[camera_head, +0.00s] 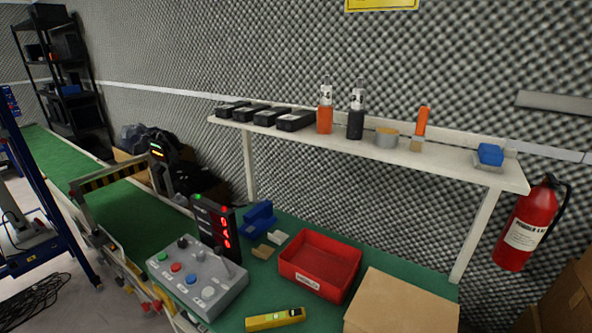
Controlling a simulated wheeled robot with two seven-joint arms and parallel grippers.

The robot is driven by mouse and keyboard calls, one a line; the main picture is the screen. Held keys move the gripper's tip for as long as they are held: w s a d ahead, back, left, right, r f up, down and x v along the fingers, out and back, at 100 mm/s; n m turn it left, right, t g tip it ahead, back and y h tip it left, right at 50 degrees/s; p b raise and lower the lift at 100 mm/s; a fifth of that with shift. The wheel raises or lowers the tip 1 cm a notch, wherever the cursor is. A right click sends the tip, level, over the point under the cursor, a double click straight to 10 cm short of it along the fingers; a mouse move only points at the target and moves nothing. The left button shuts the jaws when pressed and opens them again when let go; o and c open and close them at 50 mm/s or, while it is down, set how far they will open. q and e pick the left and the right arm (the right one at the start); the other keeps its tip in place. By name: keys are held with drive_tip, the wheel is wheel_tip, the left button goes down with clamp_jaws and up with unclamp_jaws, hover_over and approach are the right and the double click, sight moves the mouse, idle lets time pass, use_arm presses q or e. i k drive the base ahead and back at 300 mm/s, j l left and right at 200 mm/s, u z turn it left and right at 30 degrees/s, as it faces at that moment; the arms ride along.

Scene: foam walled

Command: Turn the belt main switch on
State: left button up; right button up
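A grey control box (200,278) stands at the near left of the green worktop. Its top carries several coloured buttons and knobs, including a red one (176,267), a blue one (191,279) and a green one (163,256), and a grey lever-like part. I cannot tell which of these is the belt main switch or how it is set. A black display panel (214,225) with lit red digits stands behind the box. The green belt (140,215) runs away to the upper left. Neither of my grippers is in view.
A red bin (320,265), a cardboard box (402,303), a yellow device (275,319) and a blue tool (259,216) are on the worktop. A white shelf (440,158) with bottles and black boxes is above. A fire extinguisher (527,225) hangs at the right.

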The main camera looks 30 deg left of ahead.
sight(157, 305)
drive_tip(key=j+u, duration=0.4)
drive_tip(key=k+j+u, duration=0.1)
drive_tip(key=j+u, duration=0.65)
drive_tip(key=j, duration=0.15)
drive_tip(key=i+j+u, duration=0.15)
drive_tip(key=j+u, duration=0.25)
